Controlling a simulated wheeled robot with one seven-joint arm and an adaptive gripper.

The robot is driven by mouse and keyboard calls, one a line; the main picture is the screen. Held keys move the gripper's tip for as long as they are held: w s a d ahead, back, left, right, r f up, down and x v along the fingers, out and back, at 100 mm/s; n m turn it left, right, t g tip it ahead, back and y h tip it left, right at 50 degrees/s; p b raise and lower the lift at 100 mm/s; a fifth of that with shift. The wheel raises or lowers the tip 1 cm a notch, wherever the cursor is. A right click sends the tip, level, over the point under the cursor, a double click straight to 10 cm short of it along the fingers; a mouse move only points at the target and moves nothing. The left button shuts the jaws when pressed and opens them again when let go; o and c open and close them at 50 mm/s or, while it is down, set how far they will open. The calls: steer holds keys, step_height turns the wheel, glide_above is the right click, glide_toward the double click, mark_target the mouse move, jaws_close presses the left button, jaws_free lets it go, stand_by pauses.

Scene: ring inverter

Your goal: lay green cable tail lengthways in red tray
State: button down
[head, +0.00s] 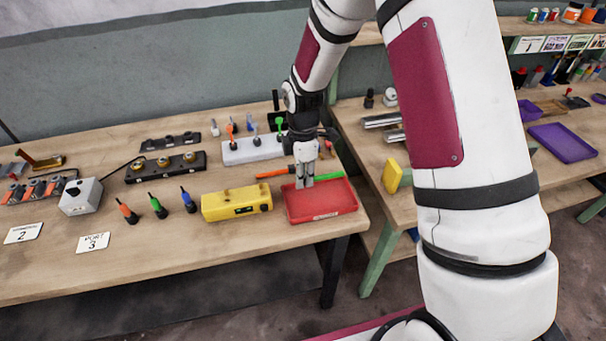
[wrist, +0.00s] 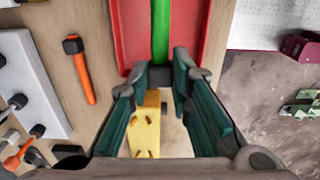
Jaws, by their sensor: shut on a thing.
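The red tray (head: 322,215) sits near the right end of the bench; its sides also show at the top of the wrist view (wrist: 202,35). My gripper (head: 305,183) is over the tray's left part, with its fingers closed on the dark end of the green cable tail (head: 328,177). In the wrist view the green tail (wrist: 161,30) runs straight away from the fingertips (wrist: 160,78), between the tray's side walls and roughly parallel to them. In the head view it shows along the tray's back side. I cannot tell whether it touches the tray floor.
A yellow box (head: 237,204) stands just left of the tray. An orange cable tail (head: 272,173) lies behind the tray. A white rack (head: 252,150) with upright plugs is behind it. Several coloured plugs (head: 157,206) stand further left. The bench edge is close in front and right.

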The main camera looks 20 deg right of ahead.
mark_target(303, 203)
steer(key=shift+f+b, duration=1.3)
steer(key=shift+f, duration=3.05)
steer(key=c, duration=1.4)
jaws_free()
steer(key=shift+o, duration=0.2)
step_height(303, 203, up, 12)
